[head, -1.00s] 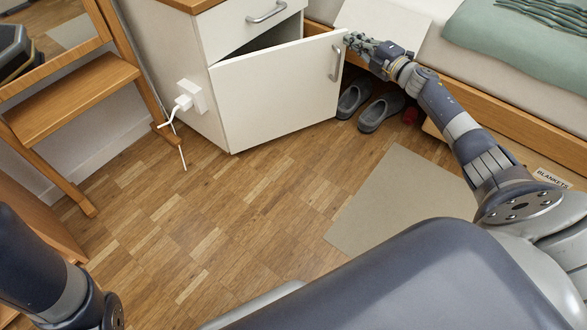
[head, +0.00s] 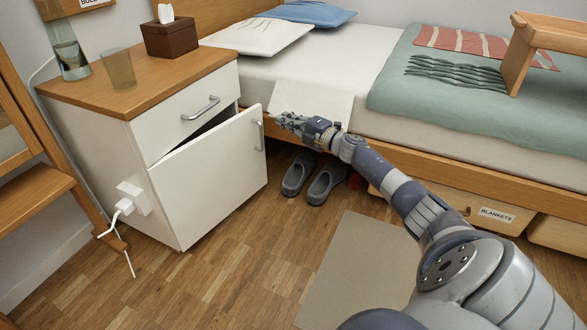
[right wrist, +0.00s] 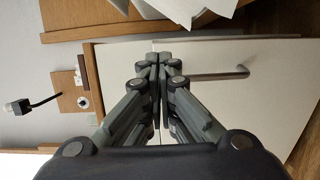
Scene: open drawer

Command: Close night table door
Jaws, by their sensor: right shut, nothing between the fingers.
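The white night table (head: 95,155) has a wooden top and stands at the left in the head view. Its lower door (head: 212,175) is ajar, with a dark gap along its top edge. The door's metal handle (head: 258,136) is near its free edge. My right gripper (head: 286,121) is shut and empty, just right of the handle and the door's free edge; whether it touches cannot be told. In the right wrist view the shut fingers (right wrist: 159,62) show in front of a white panel (right wrist: 265,110) with a bar handle (right wrist: 222,76). My left gripper is out of view.
A drawer (head: 190,110) sits above the door. A tissue box (head: 170,37) and a glass (head: 118,70) stand on top. A white plug (head: 128,205) juts from the side. Slippers (head: 325,182) lie by the bed (head: 335,75).

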